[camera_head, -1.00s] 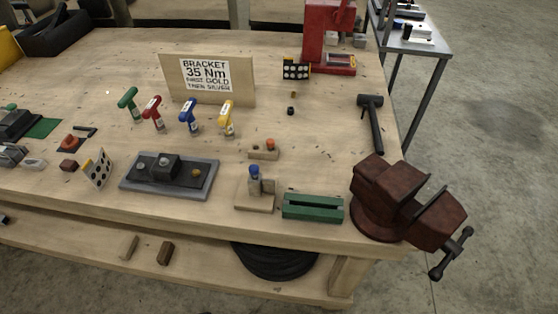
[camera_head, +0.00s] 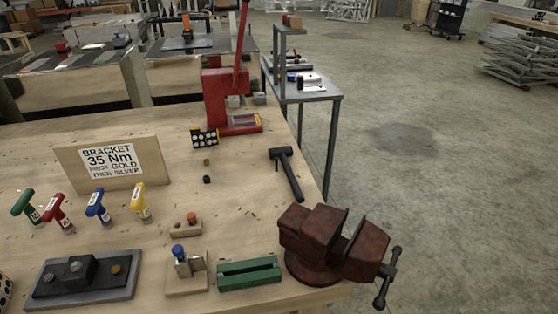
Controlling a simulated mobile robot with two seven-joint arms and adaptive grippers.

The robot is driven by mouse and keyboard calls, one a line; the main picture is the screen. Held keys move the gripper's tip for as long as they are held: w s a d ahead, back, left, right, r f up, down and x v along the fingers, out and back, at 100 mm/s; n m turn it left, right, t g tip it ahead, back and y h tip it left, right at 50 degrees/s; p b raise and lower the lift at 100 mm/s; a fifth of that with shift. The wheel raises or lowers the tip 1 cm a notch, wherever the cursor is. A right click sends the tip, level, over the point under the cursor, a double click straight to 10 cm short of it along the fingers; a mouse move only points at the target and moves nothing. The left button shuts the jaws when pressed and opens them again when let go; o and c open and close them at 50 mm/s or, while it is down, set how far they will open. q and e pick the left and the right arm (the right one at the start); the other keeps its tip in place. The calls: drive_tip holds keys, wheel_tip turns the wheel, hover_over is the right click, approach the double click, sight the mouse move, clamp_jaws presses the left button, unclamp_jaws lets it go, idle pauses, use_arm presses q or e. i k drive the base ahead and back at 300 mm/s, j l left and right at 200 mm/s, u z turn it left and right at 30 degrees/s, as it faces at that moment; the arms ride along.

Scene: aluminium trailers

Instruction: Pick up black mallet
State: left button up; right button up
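The black mallet (camera_head: 287,173) lies on the right part of the wooden workbench (camera_head: 235,215), close to its right edge. Its head is at the far end and its handle points toward the dark red vise (camera_head: 325,240). Nothing touches the mallet. Neither of my grippers shows in the head view.
The vise stands at the bench's front right corner, just in front of the mallet. A red press (camera_head: 226,98) stands behind it. A sign board (camera_head: 112,165), several coloured T-handle tools (camera_head: 98,208) and a green block (camera_head: 249,273) are to the left. Concrete floor (camera_head: 420,180) is open on the right.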

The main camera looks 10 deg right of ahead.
sight(281, 152)
drive_tip(key=z, duration=2.8)
drive_tip(key=i+l, duration=0.2)
drive_tip(key=i, duration=0.35)
drive_tip(key=i+l+z, duration=0.15)
drive_tip(key=i, duration=0.4)
drive_tip(key=i+j+u, duration=0.2)
drive_tip(key=i+u, duration=0.15)
drive_tip(key=u, duration=0.15)
drive_tip(key=i+u, duration=0.7)
drive_tip(key=u, duration=0.25)
drive_tip(key=i+l+u, duration=0.2)
drive_tip(key=i+u, duration=0.25)
drive_tip(key=i+j+u, duration=0.25)
drive_tip(key=i+u, duration=0.15)
drive_tip(key=i, duration=0.35)
drive_tip(key=i+u, duration=0.4)
drive_tip(key=i, duration=0.35)
drive_tip(key=i+l, duration=0.1)
drive_tip(key=i, duration=0.65)
drive_tip(key=i+l, duration=0.1)
drive_tip(key=i, duration=0.7)
drive_tip(key=i+u, duration=0.1)
drive_tip(key=u, duration=1.7)
